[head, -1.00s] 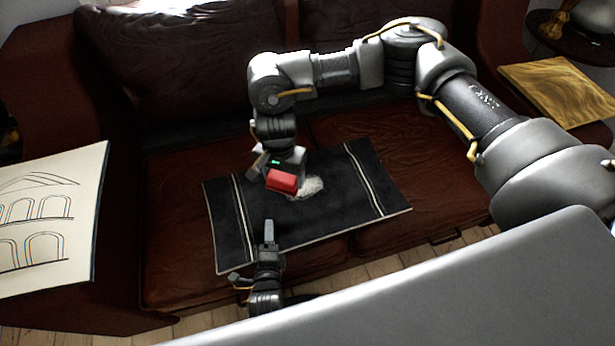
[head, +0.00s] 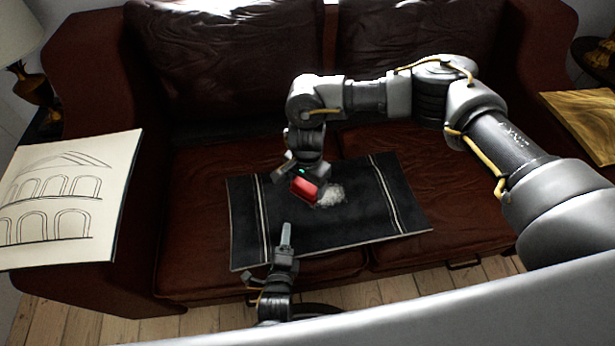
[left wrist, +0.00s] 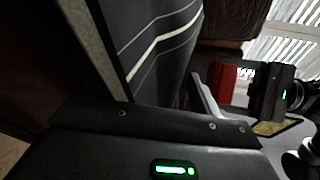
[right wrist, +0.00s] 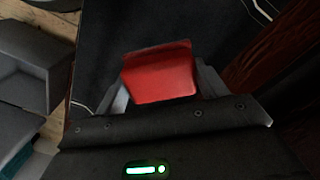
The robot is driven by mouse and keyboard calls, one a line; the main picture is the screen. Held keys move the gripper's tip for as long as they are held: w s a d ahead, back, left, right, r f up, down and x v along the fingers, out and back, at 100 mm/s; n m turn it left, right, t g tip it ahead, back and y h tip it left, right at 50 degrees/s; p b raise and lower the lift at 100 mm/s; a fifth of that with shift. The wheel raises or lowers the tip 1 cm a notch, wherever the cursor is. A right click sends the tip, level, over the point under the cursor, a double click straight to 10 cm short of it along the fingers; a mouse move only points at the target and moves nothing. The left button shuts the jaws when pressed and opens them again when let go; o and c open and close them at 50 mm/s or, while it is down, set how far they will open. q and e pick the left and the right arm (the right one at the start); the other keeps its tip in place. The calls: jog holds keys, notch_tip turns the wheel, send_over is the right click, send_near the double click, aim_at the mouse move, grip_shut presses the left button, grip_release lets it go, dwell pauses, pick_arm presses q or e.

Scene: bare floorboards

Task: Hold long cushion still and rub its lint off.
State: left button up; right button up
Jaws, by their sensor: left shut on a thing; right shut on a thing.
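The long cushion (head: 365,218), black with pale stripes near both ends, lies flat on the sofa seat. A whitish fuzzy lint patch (head: 331,195) is near its middle. My right gripper (head: 301,178) is shut on a red block-like tool (head: 304,189), held at the left edge of the lint, against or just over the cushion. The red tool (right wrist: 160,75) fills the jaws in the right wrist view and hides the lint there. My left gripper (head: 286,240) is shut on the cushion's front edge, left of its middle. The left wrist view shows the striped cushion (left wrist: 160,40) beyond the jaws.
The brown leather sofa (head: 200,230) surrounds the cushion with its back and arms. A drawing of arches (head: 70,200) is at the left, and a wood-grained panel (head: 585,120) at the right. My right arm spans above the right part of the cushion.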

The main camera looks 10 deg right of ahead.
pick_arm(q)
jog(key=shift+f, duration=0.1)
pick_arm(e)
jog(key=shift+f, duration=0.85)
notch_tip(320, 180, down, 2)
jog(key=shift+f, duration=0.1)
jog(key=shift+d, duration=0.85)
jog(key=shift+c, duration=0.7)
jog(key=shift+w+d, duration=0.1)
jog(key=shift+d, duration=0.65)
jog(key=shift+w+d, duration=0.2)
jog(key=shift+d, duration=3.6)
jog(key=shift+s+a, duration=0.15)
jog(key=shift+a, duration=2.55)
jog(key=shift+s+a, duration=0.1)
jog(key=shift+a, duration=2.55)
jog(key=shift+w+d, duration=0.15)
jog(key=shift+d, duration=2.55)
jog(key=shift+w+d, duration=0.1)
jog(key=shift+d, duration=2.55)
jog(key=shift+s+a, duration=0.15)
jog(key=shift+a, duration=2.55)
jog(key=shift+s+a, duration=0.15)
jog(key=shift+a, duration=2.5)
jog(key=shift+a+r, duration=0.15)
jog(key=shift+r, duration=4.05)
